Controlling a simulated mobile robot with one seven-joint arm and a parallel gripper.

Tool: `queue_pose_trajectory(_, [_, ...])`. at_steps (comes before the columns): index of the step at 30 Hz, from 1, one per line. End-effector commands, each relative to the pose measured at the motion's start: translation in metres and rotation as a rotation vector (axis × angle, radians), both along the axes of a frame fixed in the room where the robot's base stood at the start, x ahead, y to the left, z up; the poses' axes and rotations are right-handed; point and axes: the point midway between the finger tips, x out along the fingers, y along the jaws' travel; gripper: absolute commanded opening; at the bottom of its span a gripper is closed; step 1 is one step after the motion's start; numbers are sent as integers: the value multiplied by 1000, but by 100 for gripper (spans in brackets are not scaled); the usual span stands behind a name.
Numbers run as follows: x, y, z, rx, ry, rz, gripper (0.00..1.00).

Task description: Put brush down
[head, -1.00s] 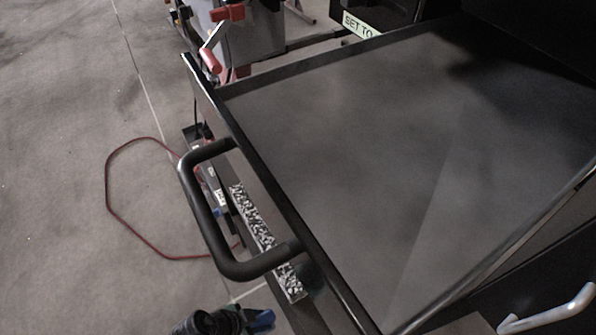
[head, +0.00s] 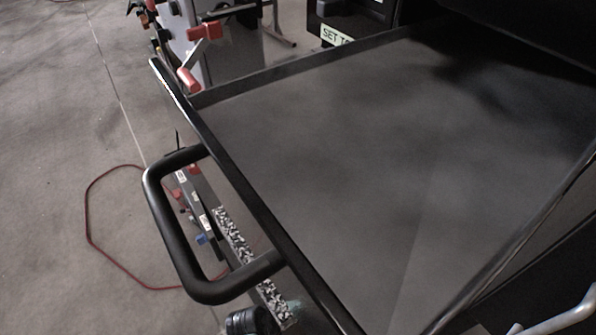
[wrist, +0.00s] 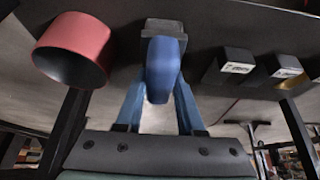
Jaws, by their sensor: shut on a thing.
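My gripper (wrist: 160,75) shows in the wrist view with two blue fingers that converge from either side. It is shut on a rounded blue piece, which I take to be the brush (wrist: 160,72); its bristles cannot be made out. A dark grey block sits at the far end, between the fingertips. A wide, empty dark tray surface (head: 330,150) with a raised rim fills the right of that view.
A black bar handle (head: 165,225) juts from the tray's left side, above a speckled strip (head: 235,245). A red cable (head: 88,215) lies on the floor at left. A red cylinder (wrist: 75,50) and dark labelled blocks (wrist: 236,66) flank my gripper in the wrist view.

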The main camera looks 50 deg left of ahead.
Motion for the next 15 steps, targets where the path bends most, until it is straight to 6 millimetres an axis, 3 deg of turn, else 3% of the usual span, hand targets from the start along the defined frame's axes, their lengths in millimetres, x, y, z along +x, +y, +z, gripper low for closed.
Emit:
queue_pose_trajectory(7, [0, 0, -3, 0, -1, -1, 0])
queue_pose_trajectory(8, [0, 0, -2, 0, -1, -1, 42])
queue_pose_trajectory(12, [0, 0, -2, 0, -1, -1, 67])
queue_pose_trajectory(15, [0, 0, -2, 0, -1, -1, 67])
